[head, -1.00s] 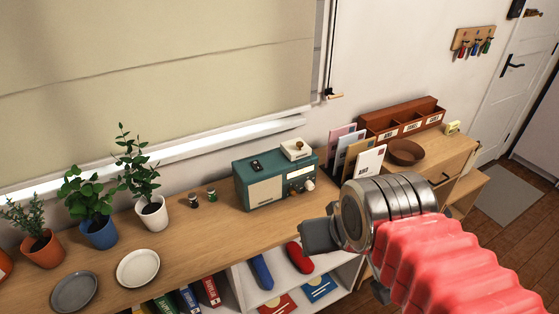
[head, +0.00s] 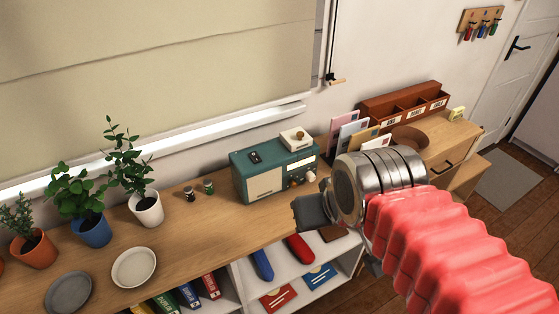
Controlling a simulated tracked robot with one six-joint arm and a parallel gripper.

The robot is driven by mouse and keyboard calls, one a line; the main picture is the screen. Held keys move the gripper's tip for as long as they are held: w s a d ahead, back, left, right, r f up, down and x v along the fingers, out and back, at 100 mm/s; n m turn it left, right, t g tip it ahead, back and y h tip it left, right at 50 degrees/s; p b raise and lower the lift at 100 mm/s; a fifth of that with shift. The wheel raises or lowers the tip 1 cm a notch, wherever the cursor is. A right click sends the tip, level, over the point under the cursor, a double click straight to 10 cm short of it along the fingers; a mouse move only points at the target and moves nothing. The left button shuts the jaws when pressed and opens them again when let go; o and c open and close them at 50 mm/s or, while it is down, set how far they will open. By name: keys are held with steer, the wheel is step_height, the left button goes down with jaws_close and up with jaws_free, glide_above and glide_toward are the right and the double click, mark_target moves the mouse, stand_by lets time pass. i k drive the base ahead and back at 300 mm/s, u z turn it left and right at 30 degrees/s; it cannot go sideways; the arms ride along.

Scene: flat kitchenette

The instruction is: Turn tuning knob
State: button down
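A teal radio (head: 274,171) with a cream speaker panel stands on the wooden counter below the blind. A pale knob (head: 311,176) sits at the right end of its front, with a smaller orange-brown knob (head: 290,182) to its left. I cannot tell by sight which is the tuning knob. My gripper (head: 308,213) is in front of and below the radio's right end, apart from the knobs in the picture. Its fingers show as one dark grey block, so I cannot see whether they are apart. The red sleeve and metal wrist are my arm.
A small cream box (head: 297,139) sits on the radio. Two small jars (head: 208,187) stand left of it, then potted plants (head: 146,208) and plates (head: 134,267). Shelves with books lie below.

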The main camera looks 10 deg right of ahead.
mark_target(310, 176)
steer(key=u, duration=0.95)
steer(key=k, duration=0.45)
steer(key=u, duration=0.55)
